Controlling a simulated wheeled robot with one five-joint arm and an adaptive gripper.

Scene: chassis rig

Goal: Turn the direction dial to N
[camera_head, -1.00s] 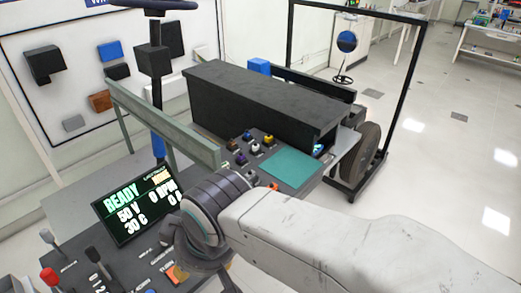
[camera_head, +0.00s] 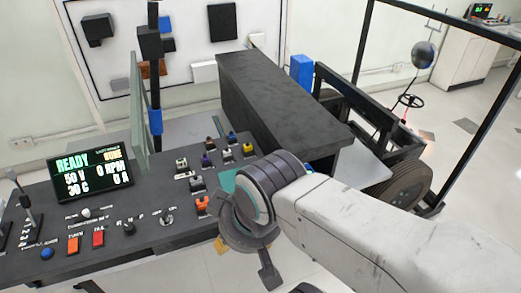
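A small black knob (camera_head: 128,228) with tiny lettering above it sits on the dark control panel (camera_head: 160,238). It looks like the direction dial, but its letters and pointer setting are too small to read. My gripper (camera_head: 267,270) is at the lower middle, to the right of the knob and apart from it, beyond the panel's front edge. Only part of it shows below my wrist, so I cannot tell whether it is open or shut. Nothing is visibly held.
A display (camera_head: 90,172) reading READY stands at the panel's back left. An orange button (camera_head: 72,245), a red button (camera_head: 98,238) and a blue knob (camera_head: 47,253) lie left of the black knob. A long black box (camera_head: 275,100) stands behind.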

